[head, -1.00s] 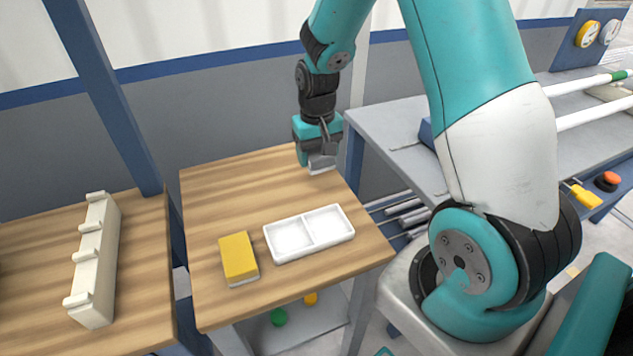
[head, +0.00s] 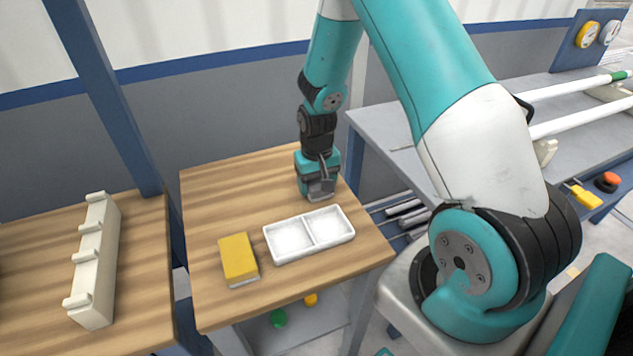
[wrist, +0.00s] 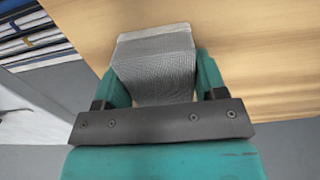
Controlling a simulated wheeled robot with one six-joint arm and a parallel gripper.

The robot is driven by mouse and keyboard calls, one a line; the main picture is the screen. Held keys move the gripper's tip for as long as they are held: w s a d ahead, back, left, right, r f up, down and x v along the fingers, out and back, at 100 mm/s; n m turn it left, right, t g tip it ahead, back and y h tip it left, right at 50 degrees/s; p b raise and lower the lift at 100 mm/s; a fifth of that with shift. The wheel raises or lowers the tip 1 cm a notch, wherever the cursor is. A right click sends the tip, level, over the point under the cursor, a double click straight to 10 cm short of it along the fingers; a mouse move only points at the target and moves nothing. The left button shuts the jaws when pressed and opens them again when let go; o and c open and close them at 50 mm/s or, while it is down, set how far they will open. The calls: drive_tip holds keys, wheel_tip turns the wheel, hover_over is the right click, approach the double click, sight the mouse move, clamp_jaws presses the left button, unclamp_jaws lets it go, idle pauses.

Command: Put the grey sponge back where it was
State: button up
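My gripper (head: 321,188) points down over the wooden table, just behind the white two-compartment tray (head: 267,246). It is shut on the grey sponge (head: 323,184), a grey block with a mesh-like face. In the wrist view the sponge (wrist: 155,68) sits between the two teal fingers of my gripper (wrist: 160,88), with a paler end beyond them. I cannot tell whether the sponge touches the wood. Both tray compartments look empty.
A yellow sponge (head: 238,257) with a pale underside lies left of the tray. A cream rack with pegs (head: 97,262) stands on another table (head: 40,255) at left. A grey bench (head: 385,125) with white pipes (head: 575,120) is at right. The wood's back left is clear.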

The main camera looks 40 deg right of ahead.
drive_tip(key=o, duration=0.4)
drive_tip(key=shift+c, duration=0.2)
wheel_tip(320, 180, up, 12)
drive_tip(key=s+a+r+n+y, duration=0.2)
drive_tip(key=s+a+r+n, duration=0.3)
drive_tip(key=a+r, duration=0.55)
drive_tip(key=s+a+r+n+y, duration=0.1)
drive_tip(key=s+a+r+n, duration=0.1)
drive_tip(key=s+a, duration=0.4)
drive_tip(key=s+a+r+n+y, duration=0.1)
drive_tip(key=s+a+r+n, duration=0.1)
drive_tip(key=s+a, duration=0.4)
drive_tip(key=s+n, duration=0.1)
drive_tip(key=s, duration=0.3)
drive_tip(key=shift+s, duration=0.2)
